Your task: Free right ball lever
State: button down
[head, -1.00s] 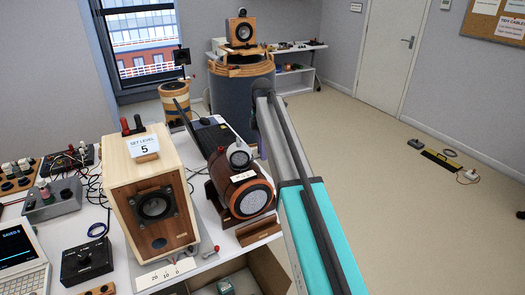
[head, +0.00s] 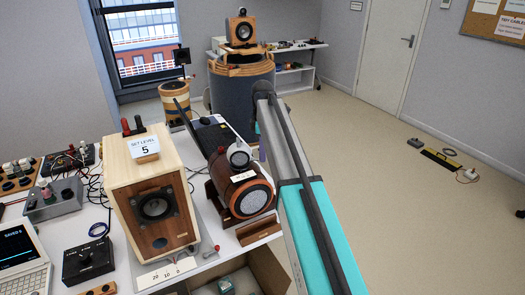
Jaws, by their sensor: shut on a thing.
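The light wooden box speaker (head: 156,181) stands on a grey plate on the white table and carries a card reading "SET LEVEL 5". A lever with a small red ball (head: 217,248) sticks out at the plate's right front corner. A scale card (head: 166,274) marked 20, 10, 0 lies in front of the speaker. My arm rises from the bottom right to a dark joint behind the round brown speaker. My gripper is hidden, so what it holds does not show.
The round brown speaker (head: 243,190) with a gauge on top lies in a cradle beside the box speaker. A black knob box (head: 87,262) and a laptop (head: 20,262) are at left. An open carton (head: 262,270) sits below the table edge. The floor at right is largely clear.

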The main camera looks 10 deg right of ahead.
jog(key=m, duration=0.1)
jog(key=s+m, duration=0.1)
jog(key=m+p, duration=0.1)
jog(key=m, duration=0.1)
jog(key=shift+s+a, duration=0.3)
jog(key=shift+a, duration=0.1)
jog(key=shift+s+a+m+p, duration=0.15)
jog(key=shift+s+a+m, duration=0.1)
jog(key=shift+m, duration=0.75)
jog(key=shift+s+a+m+p, duration=0.15)
jog(key=shift+s+a+m, duration=0.1)
jog(key=shift+m, duration=0.75)
jog(key=c, duration=1.7)
grip_release()
